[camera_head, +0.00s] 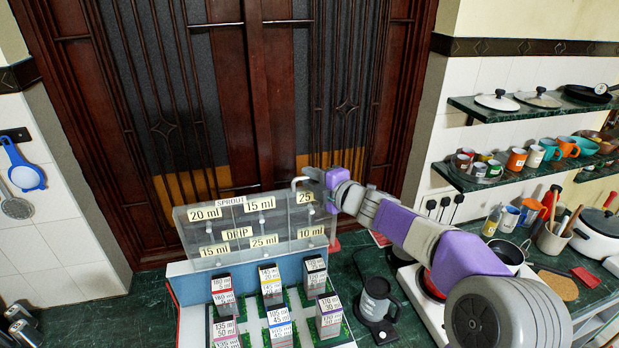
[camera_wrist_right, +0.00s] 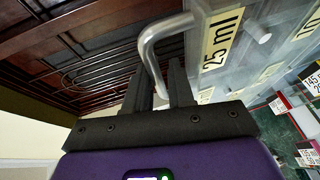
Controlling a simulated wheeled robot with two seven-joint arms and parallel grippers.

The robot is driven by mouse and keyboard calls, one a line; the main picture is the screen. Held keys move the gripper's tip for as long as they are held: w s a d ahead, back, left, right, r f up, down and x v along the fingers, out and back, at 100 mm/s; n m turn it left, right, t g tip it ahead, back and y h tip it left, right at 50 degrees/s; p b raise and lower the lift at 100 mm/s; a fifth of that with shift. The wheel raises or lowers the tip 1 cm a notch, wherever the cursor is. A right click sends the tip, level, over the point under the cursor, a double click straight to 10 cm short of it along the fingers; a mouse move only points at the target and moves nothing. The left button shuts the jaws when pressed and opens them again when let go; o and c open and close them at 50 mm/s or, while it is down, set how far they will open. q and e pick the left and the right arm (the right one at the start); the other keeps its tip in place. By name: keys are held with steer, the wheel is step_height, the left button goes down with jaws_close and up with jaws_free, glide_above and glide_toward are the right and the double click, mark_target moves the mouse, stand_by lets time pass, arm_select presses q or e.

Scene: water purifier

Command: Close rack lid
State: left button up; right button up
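The rack lid (camera_head: 236,236) is a clear panel standing raised, nearly upright, at the back of the rack (camera_head: 176,285). It carries yellow labels such as 25 ml and SPROUT. A grey bent-rod lid handle (camera_head: 298,181) sticks out at its top right corner. My right gripper (camera_head: 314,178) is at that corner. In the right wrist view the handle (camera_wrist_right: 150,45) runs down between the two dark fingers of my right gripper (camera_wrist_right: 160,85). The fingers are close together and appear closed around the rod. My left gripper is not in view.
Several labelled boxes (camera_head: 271,285) stand in the rack below the lid. A dark kettle (camera_head: 376,300) stands on the green counter to the right. Shelves with mugs (camera_head: 516,160) and pan lids are on the right wall. A dark wooden door is behind the rack.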

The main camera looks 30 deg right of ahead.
steer(key=shift+w+a, duration=0.1)
steer(key=shift+w, duration=0.2)
steer(key=shift+c, duration=0.4)
jaws_close()
